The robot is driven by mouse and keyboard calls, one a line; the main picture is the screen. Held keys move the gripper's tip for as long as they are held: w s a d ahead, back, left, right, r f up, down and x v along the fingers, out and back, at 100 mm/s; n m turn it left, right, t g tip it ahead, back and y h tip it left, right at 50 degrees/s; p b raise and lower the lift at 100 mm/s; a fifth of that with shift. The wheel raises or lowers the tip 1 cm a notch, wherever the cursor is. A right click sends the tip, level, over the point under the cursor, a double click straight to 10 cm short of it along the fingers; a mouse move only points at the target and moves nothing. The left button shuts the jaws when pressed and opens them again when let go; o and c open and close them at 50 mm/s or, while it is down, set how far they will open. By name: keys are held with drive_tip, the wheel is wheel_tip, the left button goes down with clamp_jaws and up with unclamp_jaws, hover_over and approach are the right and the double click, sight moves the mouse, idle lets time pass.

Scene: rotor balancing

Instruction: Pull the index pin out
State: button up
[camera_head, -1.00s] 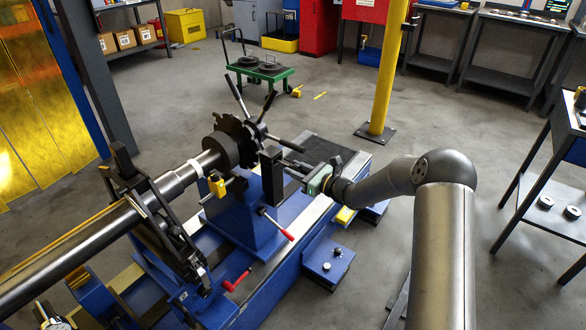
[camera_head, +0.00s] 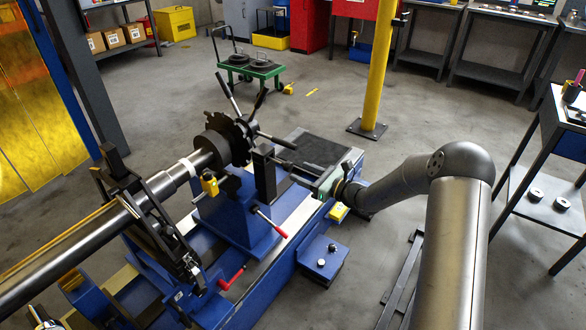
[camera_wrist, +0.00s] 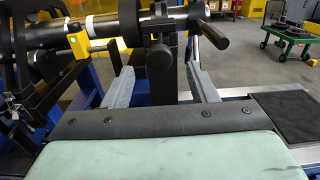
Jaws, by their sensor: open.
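A dark toothed index disc (camera_head: 225,140) sits on the shaft end, with several spoke handles. A black upright post (camera_head: 264,172) stands in front of it on the blue pedestal. In the wrist view a dark rounded knob (camera_wrist: 160,57) sits at the top of this post, facing me; it may be the index pin's head, but I cannot tell for sure. The pin's shank is hidden. My gripper (camera_head: 294,174) is right of the post, pointing at it. In the wrist view its two grey fingers (camera_wrist: 162,84) are wide apart and empty, with the post beyond and between them.
A spoke handle (camera_wrist: 213,34) juts toward me above the right finger. A red-tipped lever (camera_head: 272,223) lies below the gripper. A yellow clamp block (camera_head: 210,185) is left of the post. A black mat (camera_head: 314,150) lies on the bed behind the gripper.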

drive_tip(key=v, duration=1.2)
drive_tip(key=shift+s+r, duration=0.1)
drive_tip(key=s+a+r+n+g+h+p, duration=0.2)
drive_tip(key=s+a+r+n+g+p, duration=0.3)
drive_tip(key=s, duration=0.3)
drive_tip(key=s+a+r+n+g+h+p, duration=0.2)
drive_tip(key=s+a+r+n+g, duration=0.1)
drive_tip(key=s+r+n+g, duration=0.35)
drive_tip(key=s+d+r+n+t+h+p, duration=0.1)
drive_tip(key=s+d+r+n+h+p, duration=0.3)
drive_tip(key=s, duration=0.6)
drive_tip(key=s+d+r+n+t+h+p, duration=0.1)
drive_tip(key=s+d+r+n+h+p, duration=0.3)
drive_tip(key=s+n, duration=0.5)
wheel_tip(320, 180, up, 3)
drive_tip(key=s+d+h, duration=0.2)
drive_tip(key=h, duration=0.1)
drive_tip(key=shift+d+r, duration=0.2)
drive_tip(key=shift+d, duration=0.1)
